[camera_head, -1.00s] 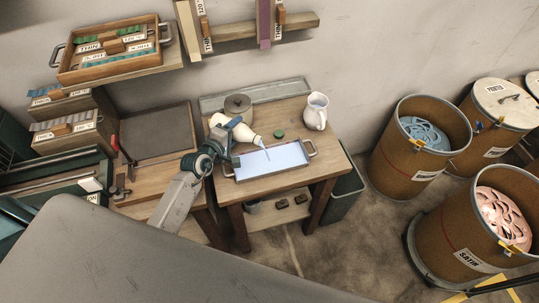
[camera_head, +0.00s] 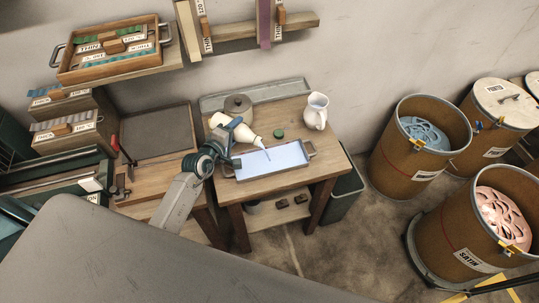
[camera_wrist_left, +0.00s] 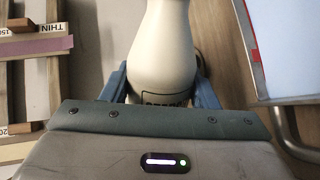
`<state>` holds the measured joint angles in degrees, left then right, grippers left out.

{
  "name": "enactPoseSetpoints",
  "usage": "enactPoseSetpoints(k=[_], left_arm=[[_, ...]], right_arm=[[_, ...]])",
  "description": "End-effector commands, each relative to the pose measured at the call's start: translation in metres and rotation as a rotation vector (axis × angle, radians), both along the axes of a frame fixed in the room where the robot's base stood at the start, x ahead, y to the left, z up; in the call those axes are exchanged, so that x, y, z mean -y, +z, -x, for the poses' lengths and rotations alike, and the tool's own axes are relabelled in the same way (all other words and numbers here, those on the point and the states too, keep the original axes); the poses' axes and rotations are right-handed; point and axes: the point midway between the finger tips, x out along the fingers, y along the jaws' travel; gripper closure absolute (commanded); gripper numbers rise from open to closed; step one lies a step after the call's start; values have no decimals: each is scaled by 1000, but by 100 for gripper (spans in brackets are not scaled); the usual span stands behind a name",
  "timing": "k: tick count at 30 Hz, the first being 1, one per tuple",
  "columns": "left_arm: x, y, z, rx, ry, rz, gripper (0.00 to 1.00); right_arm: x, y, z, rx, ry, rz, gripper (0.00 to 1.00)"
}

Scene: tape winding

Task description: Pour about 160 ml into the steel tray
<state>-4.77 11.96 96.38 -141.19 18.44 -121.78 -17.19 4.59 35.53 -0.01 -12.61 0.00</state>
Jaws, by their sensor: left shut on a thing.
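The steel tray (camera_head: 239,175) lies on the small wooden table, its inside covered by pale blue-white liquid or surface. My left gripper (camera_head: 228,144) is shut on a cream bottle (camera_head: 243,132), which is tilted above the tray's left part. A thin blue stream runs from the bottle's tip toward the tray. In the left wrist view the bottle (camera_wrist_left: 163,50) stands between the two blue fingers, and the tray's rim (camera_wrist_left: 243,30) shows at the right. My right gripper is not in view.
A white pitcher (camera_head: 316,110) stands behind the tray at the right. A green round lid (camera_head: 279,133) lies behind the tray, and a grey-brown lidded pot (camera_head: 238,106) stands at the back left. Large brown drums (camera_head: 418,150) stand on the floor at the right.

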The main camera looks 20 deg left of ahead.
Motion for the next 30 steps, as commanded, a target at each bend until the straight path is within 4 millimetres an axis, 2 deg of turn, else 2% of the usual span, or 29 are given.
enactPoseSetpoints(k=[17,24,30], left_arm=[[0,0,0,6,0,-25,78],[-9,0,-2,-57,2,295,78],[-10,1,-2,-67,3,352,78]], right_arm=[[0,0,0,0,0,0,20],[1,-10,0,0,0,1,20],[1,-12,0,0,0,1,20]])
